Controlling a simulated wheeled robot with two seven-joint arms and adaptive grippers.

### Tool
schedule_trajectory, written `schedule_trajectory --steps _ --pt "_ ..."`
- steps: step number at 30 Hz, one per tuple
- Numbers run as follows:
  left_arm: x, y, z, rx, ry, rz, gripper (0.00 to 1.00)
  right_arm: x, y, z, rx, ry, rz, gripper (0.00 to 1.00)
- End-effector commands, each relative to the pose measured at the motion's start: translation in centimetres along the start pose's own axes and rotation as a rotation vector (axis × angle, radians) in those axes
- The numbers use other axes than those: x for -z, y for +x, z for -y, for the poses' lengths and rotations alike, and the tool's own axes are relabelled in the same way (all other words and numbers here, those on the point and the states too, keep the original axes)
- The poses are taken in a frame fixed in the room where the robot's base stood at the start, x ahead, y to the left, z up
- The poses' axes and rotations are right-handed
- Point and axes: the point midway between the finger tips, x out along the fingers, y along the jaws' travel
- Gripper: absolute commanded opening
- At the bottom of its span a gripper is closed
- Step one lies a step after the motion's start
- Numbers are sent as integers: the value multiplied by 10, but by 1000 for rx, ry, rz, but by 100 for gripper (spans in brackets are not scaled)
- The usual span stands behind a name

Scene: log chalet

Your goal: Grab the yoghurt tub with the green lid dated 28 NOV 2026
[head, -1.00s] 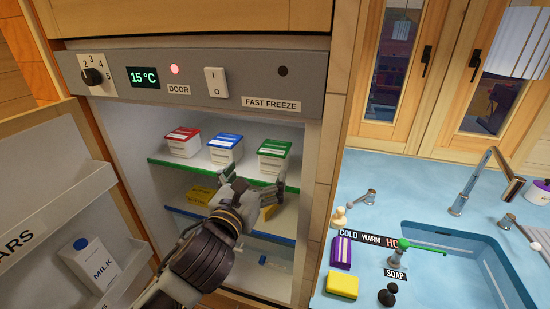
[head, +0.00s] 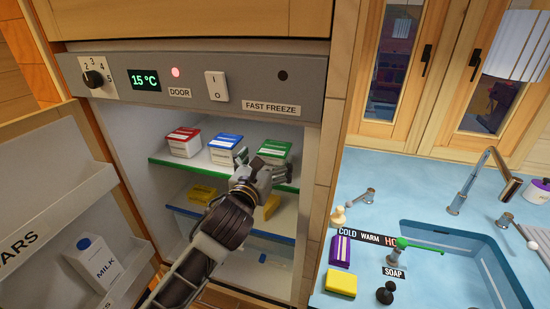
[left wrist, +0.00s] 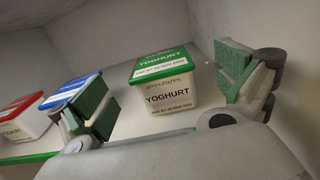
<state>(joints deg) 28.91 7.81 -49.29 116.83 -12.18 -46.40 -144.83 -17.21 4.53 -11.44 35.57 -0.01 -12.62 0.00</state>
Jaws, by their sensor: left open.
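The yoghurt tub with the green lid (head: 275,151) stands upright on the fridge's top shelf, at the right of three tubs. In the left wrist view the same tub (left wrist: 163,90) shows the word YOGHURT and a use-by line whose date is too small to read surely. My left gripper (head: 262,171) is in front of the shelf, just before this tub. Its open fingers (left wrist: 165,95) stand either side of the tub in the wrist view, apart from it and nearer the camera. My right gripper is not in view.
A blue-lidded tub (head: 223,149) stands close left of the green-lidded one, and a red-lidded tub (head: 184,142) farther left. Yellow packs (head: 203,194) lie on the shelf below. The open fridge door (head: 50,190) holds a milk carton (head: 92,261).

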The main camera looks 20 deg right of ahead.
Motion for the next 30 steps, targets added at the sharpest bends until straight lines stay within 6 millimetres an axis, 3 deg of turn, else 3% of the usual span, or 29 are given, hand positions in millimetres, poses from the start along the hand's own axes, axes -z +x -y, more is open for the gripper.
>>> schedule_trajectory --steps 13,30 --pt "1 5 0 -1 -2 -1 100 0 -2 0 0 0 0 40" --pt "6 47 -1 -1 -1 -1 100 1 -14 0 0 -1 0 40"
